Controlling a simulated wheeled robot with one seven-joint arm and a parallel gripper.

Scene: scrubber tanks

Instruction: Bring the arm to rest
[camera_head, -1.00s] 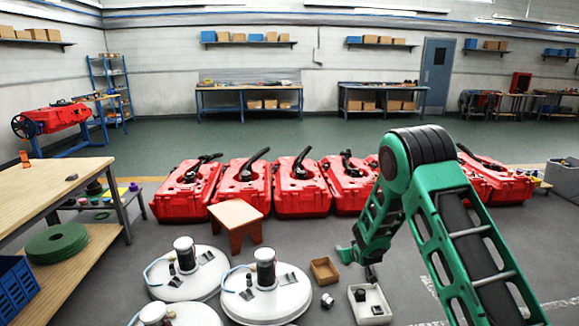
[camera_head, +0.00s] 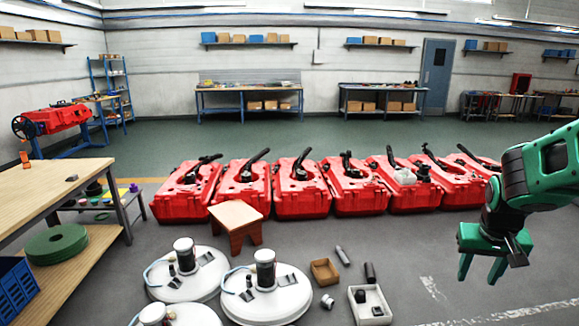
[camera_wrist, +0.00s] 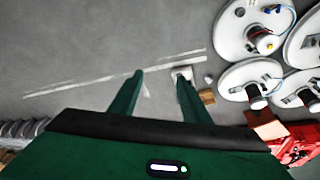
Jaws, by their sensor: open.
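My gripper (camera_head: 482,270) is at the right of the head view, pointing down over bare grey floor. Its two green fingers are apart with nothing between them. In the wrist view my gripper (camera_wrist: 158,78) also shows its fingers spread, with floor and a painted white line beyond. The arm comes in from the right edge of the head view, folded beside the body. The gripper touches nothing that I can see.
A row of red tanks (camera_head: 302,188) stands across the middle. White round units (camera_head: 268,300), a white tray (camera_head: 354,305), a small brown box (camera_head: 324,271) and a stool (camera_head: 236,214) stand on the floor. A wooden bench (camera_head: 45,185) is at left. Floor below the gripper is clear.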

